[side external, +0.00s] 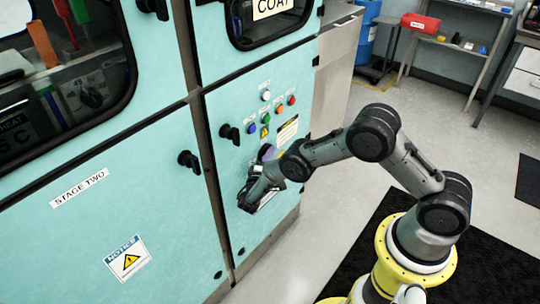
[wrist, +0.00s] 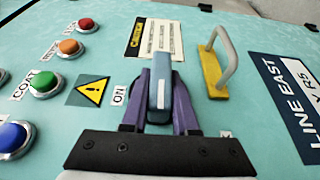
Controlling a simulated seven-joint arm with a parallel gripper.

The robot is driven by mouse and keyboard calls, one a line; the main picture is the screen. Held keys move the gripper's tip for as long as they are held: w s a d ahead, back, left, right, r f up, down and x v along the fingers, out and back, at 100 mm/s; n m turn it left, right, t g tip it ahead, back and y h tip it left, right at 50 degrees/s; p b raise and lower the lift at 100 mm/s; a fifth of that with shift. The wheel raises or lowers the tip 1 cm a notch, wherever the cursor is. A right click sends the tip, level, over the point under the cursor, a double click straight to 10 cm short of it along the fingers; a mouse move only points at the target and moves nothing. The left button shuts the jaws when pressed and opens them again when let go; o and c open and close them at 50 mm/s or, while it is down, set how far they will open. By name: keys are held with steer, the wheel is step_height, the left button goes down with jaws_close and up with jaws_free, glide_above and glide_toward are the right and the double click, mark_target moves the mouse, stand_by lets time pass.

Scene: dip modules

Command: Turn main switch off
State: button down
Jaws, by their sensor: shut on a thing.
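The main switch (wrist: 160,88) is a blue-grey lever on the teal cabinet panel, seen in the wrist view with an ON label (wrist: 119,95) to its left. My gripper (wrist: 160,78) has its two purple fingers on either side of the lever and is shut on it. The lever points toward the top of the wrist view. Its base is hidden behind the fingers and the black gripper body. In the side external view my gripper (side external: 267,154) is against the cabinet front, below the buttons, and covers the switch.
Red (wrist: 88,25), orange (wrist: 70,47), green (wrist: 44,82) and blue (wrist: 14,138) buttons lie left of the switch. A yellow warning sign (wrist: 92,91) is beside it. A yellow-based metal loop (wrist: 214,75) stands close on the right. A black knob (side external: 230,133) projects from the panel.

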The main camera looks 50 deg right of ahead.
steer(key=shift+w, duration=0.1)
stand_by(0.3)
steer(key=c, duration=0.7)
jaws_free()
steer(key=v, duration=1.4)
steer(key=shift+d+f, duration=0.1)
steer(key=shift+f, duration=0.05)
